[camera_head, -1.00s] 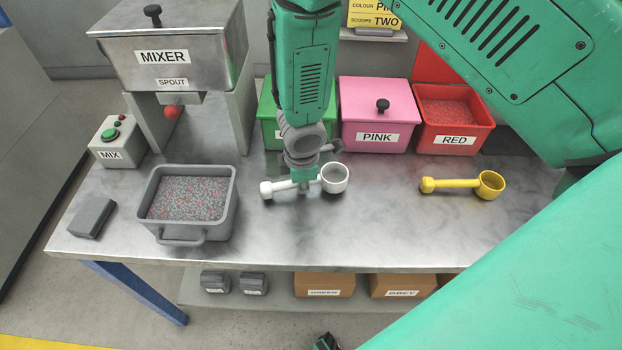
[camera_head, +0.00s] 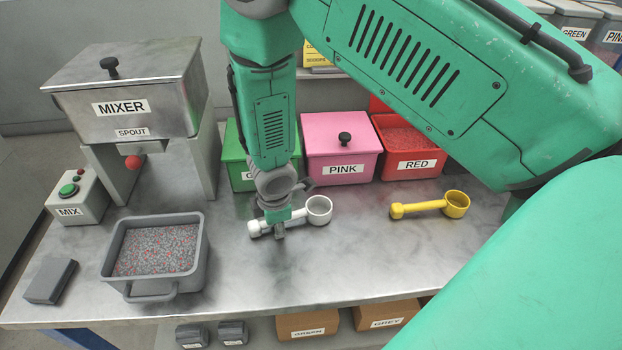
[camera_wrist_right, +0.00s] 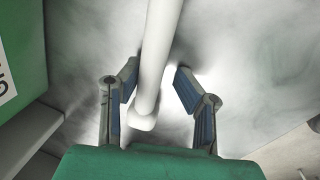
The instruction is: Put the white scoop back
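The white scoop (camera_head: 319,207) lies on the steel table in front of the green and pink bins, its cup to the right and its handle to the left. My right gripper (camera_head: 279,229) reaches down over the handle and hides part of it. In the right wrist view the two blue-padded fingers (camera_wrist_right: 157,73) stand apart, with the white handle (camera_wrist_right: 153,60) between them. A gap shows between the handle and the right finger. The handle's knob end lies near the palm; the cup is outside this view. My left gripper is not in view.
A yellow scoop (camera_head: 426,207) lies to the right, before the red bin (camera_head: 416,163). The pink bin (camera_head: 341,167) and green bin (camera_head: 234,162) stand behind. A grey tub (camera_head: 204,262) of mixed granules stands left, below the mixer (camera_head: 130,88).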

